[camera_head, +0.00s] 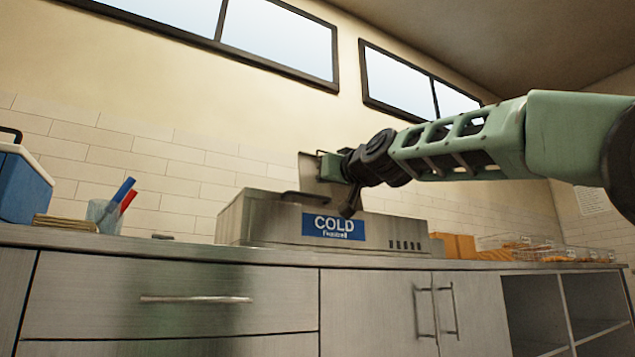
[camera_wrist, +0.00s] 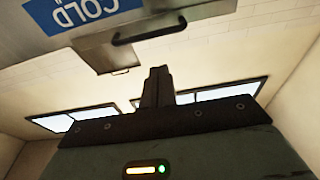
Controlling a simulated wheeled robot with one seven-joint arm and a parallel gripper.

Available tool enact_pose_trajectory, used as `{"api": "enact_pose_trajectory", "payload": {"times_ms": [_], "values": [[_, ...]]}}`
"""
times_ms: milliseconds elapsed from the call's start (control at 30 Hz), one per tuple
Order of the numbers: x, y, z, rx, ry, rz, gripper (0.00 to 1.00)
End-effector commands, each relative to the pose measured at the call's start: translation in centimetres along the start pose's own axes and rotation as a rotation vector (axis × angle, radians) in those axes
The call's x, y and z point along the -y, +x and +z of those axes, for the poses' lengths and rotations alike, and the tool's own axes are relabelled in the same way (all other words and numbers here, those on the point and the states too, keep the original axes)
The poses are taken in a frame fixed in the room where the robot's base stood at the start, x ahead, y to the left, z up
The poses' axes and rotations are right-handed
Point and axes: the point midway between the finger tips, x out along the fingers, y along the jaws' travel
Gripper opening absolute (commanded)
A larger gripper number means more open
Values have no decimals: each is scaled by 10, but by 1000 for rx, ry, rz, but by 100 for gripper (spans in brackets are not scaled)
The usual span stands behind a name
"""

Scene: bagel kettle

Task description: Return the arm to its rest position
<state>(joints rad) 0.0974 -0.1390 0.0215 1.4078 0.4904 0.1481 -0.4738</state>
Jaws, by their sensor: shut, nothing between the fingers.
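My arm (camera_head: 455,140) reaches in from the right in the head view, over the steel box labelled COLD (camera_head: 270,222) on the counter. My gripper (camera_wrist: 158,73) shows in the wrist view with its two fingers together and nothing between them. The box also shows upside down in the wrist view (camera_wrist: 35,20), apart from the fingers. In the head view the hand is above the box, and the exact fingertip position is hard to make out. A grey panel (camera_head: 308,162) stands up behind the hand, partly hidden by it.
The steel counter (camera_head: 180,245) runs across the front. A blue cooler (camera_head: 22,185) and a cup of markers (camera_head: 103,212) stand at left. Orange boxes (camera_head: 460,246) and clear trays (camera_head: 510,242) stand at right. The wall is close behind the counter.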

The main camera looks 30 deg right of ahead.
Motion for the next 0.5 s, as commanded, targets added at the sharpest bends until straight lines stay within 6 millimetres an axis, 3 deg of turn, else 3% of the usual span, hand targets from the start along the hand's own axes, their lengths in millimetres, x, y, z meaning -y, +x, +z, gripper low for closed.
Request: {"api": "enact_pose_trajectory", "payload": {"times_ms": [200,500], "values": [[0,-26,8,-2,0,-1,0],[0,-31,10,-2,0,0,0]]}}
